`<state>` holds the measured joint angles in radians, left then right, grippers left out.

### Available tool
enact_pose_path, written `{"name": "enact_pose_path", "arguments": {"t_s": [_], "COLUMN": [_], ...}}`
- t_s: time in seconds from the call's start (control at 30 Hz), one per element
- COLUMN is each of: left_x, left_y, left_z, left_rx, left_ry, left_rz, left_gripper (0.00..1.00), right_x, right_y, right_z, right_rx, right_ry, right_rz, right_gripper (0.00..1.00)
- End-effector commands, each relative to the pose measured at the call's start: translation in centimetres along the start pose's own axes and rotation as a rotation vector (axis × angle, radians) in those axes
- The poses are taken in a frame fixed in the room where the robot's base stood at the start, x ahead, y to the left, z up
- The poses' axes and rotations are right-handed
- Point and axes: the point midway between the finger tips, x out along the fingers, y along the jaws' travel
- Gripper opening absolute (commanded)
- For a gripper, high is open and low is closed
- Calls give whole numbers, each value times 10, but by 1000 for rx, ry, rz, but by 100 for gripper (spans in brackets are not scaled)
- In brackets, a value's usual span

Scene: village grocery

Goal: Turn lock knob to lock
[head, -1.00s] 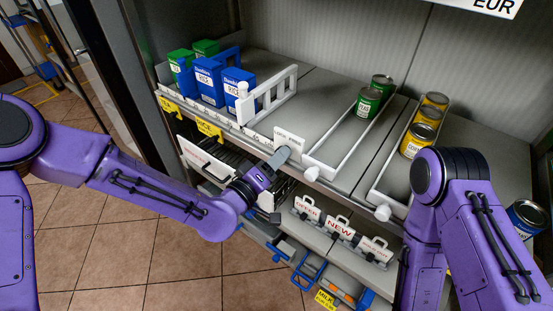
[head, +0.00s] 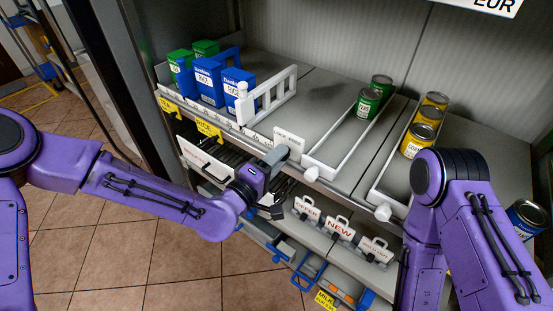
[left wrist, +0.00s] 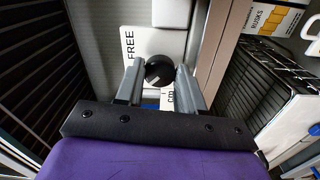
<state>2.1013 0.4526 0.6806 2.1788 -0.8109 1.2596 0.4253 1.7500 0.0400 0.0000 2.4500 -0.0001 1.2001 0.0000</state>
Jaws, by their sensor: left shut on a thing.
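The black round lock knob (left wrist: 159,71) sits on a white plate (left wrist: 152,44) in the left wrist view. The word FREE reads on the plate left of the knob; other lettering at lower right is partly hidden by a finger. My left gripper (left wrist: 160,75) has its two grey fingers on either side of the knob, shut on it. In the head view my left gripper (head: 277,157) is at the shelf front, just under a white label plate (head: 289,141); the knob is hidden there. My right arm shows at the right, but its gripper is out of view.
Green cans (head: 368,102) and yellow cans (head: 417,139) stand in white-railed lanes on the shelf. Blue boxes (head: 208,80) stand at the left. Signs (head: 339,226) line the lower shelf. Black wire racks (left wrist: 262,75) flank the gripper.

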Motion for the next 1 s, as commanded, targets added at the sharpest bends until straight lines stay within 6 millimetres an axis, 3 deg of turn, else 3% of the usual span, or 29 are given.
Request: {"name": "enact_pose_path", "arguments": {"t_s": [0.2, 0.23, 0.3, 0.67, 1.0], "left_x": [-1, -1, -1, -8, -84], "left_y": [-2, -2, -2, -1, -1], "left_z": [2, 2, 1, 0, 0], "left_rx": [-1, -1, -1, 0, -3], "left_ry": [-4, -4, -3, 0, 0], "left_rz": [-4, -4, -4, -2, -2], "left_gripper": [7, 44, 63, 63, 63], "right_x": [0, 0, 0, 1, 7], "right_y": [0, 0, 0, 0, -1], "right_z": [0, 0, 0, 0, 3], "right_rx": [0, 0, 0, 0, 0], "right_ry": [0, 0, 0, 0, 0], "right_rz": [0, 0, 0, 0, 0], "right_gripper": [0, 0, 0, 0, 0]}}
